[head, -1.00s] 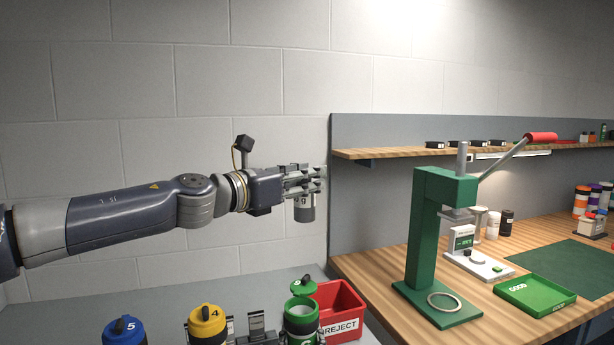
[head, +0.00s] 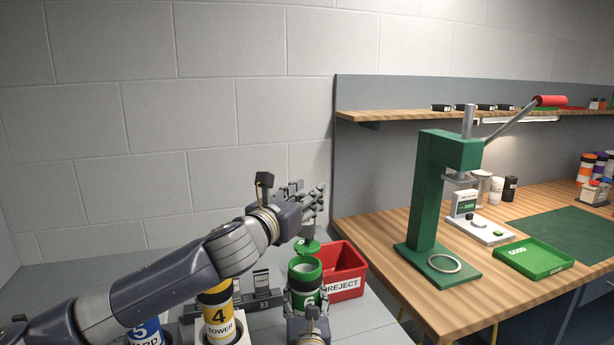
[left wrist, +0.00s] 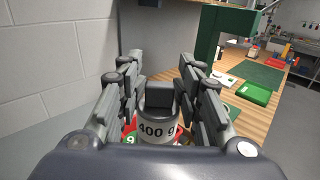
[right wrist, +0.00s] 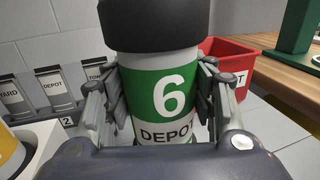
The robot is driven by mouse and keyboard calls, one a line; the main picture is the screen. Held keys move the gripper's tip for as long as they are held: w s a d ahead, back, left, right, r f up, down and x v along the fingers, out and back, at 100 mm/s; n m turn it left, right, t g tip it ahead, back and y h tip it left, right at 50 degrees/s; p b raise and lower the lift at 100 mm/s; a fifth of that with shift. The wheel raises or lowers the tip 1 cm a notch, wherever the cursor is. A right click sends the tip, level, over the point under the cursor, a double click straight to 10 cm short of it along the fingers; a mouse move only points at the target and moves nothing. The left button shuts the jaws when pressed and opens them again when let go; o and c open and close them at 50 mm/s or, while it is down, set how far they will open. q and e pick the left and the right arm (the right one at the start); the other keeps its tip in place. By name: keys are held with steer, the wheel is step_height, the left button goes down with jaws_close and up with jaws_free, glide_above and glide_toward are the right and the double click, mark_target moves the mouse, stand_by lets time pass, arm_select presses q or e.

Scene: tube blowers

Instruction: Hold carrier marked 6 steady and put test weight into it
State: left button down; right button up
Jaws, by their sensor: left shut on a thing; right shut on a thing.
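Carrier 6 (head: 303,273) stands upright, green and white with black bands, its mouth open and its green lid (head: 306,247) swung up at the back. My right gripper (head: 306,300) is shut around its body; the right wrist view shows the fingers on both sides of the "6 DEPOT" label (right wrist: 165,95). My left gripper (head: 312,205) is shut on the grey test weight, marked 400 g (left wrist: 157,128) in the left wrist view. It holds the weight above and behind the carrier's mouth, apart from it.
The red REJECT bin (head: 345,275) stands right of the carrier, close by. Yellow carrier 4 (head: 217,315) and blue carrier 5 (head: 146,333) stand to the left. The wooden bench with a green press (head: 430,200) and GOOD tray (head: 535,258) is farther right.

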mark_target(305, 224)
arm_select(q)
steer(key=shift+s+f, duration=0.15)
steer(key=shift+f, duration=2.85)
steer(key=shift+s+f, duration=0.1)
steer(key=shift+f, duration=2.6)
steer(key=c, duration=1)
jaws_free()
steer(key=shift+f, duration=0.2)
